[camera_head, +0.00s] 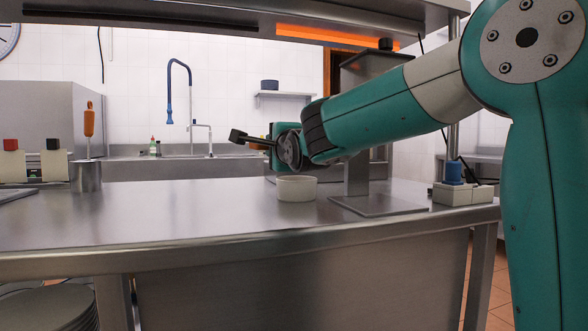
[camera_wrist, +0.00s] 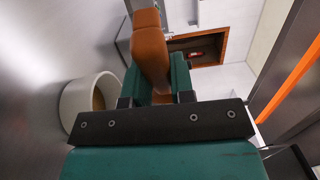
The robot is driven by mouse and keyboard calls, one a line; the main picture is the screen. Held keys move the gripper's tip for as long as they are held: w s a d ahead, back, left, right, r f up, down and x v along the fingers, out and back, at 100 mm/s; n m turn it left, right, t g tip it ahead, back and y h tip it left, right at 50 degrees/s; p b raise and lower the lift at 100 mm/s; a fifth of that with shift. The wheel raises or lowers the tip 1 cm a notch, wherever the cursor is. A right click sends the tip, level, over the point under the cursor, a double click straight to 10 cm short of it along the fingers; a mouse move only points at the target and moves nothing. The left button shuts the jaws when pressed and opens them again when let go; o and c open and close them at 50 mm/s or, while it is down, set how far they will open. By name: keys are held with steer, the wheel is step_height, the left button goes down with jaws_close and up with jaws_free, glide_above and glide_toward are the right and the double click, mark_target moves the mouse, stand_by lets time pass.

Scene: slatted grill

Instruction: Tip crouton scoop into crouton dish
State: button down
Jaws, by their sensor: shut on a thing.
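The crouton scoop shows in the head view as a dark, box-like end (camera_head: 238,136) on a thin stem, sticking out to the left above the counter. Its orange handle (camera_wrist: 151,50) shows in the wrist view between the fingers of my gripper (camera_wrist: 156,84). My gripper (camera_head: 271,148) is shut on that handle. Whether the scoop holds croutons cannot be seen. The white round crouton dish (camera_head: 297,190) stands upright on the counter, below my gripper and slightly right of it. In the wrist view the dish (camera_wrist: 72,107) is left of the handle, with something brownish inside.
A steel pot (camera_head: 86,176) with an upright orange-handled utensil (camera_head: 89,120) stands at the left. White blocks with red and black tops are beside it. A steel post on a flat base (camera_head: 378,205) stands right of the dish. The counter (camera_head: 170,215) is clear at front left.

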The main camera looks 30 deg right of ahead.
steer(key=shift+w+r+g+p, duration=0.1)
steer(key=shift+r+g+p, duration=0.35)
steer(key=shift+p, duration=0.25)
steer(key=shift+w+f+n+g+p, duration=0.1)
steer(key=shift+f+n+g+p, duration=0.3)
steer(key=shift+p, duration=0.3)
steer(key=g+p, duration=0.1)
steer(key=p, duration=0.2)
steer(key=shift+w+r+p, duration=0.15)
steer(key=shift+r+p, duration=0.25)
steer(key=g+p, duration=0.1)
steer(key=p, duration=0.2)
steer(key=n+g+p, duration=0.1)
steer(key=g+p, duration=0.1)
steer(key=p, duration=0.2)
steer(key=shift+w+a+f+y, duration=0.1)
steer(key=shift+w+f+y, duration=0.1)
steer(key=shift+w+y, duration=0.15)
steer(key=shift+f+g+p, duration=0.35)
steer(key=shift+g+p, duration=0.2)
steer(key=shift+p, duration=0.4)
steer(key=shift+f, duration=0.35)
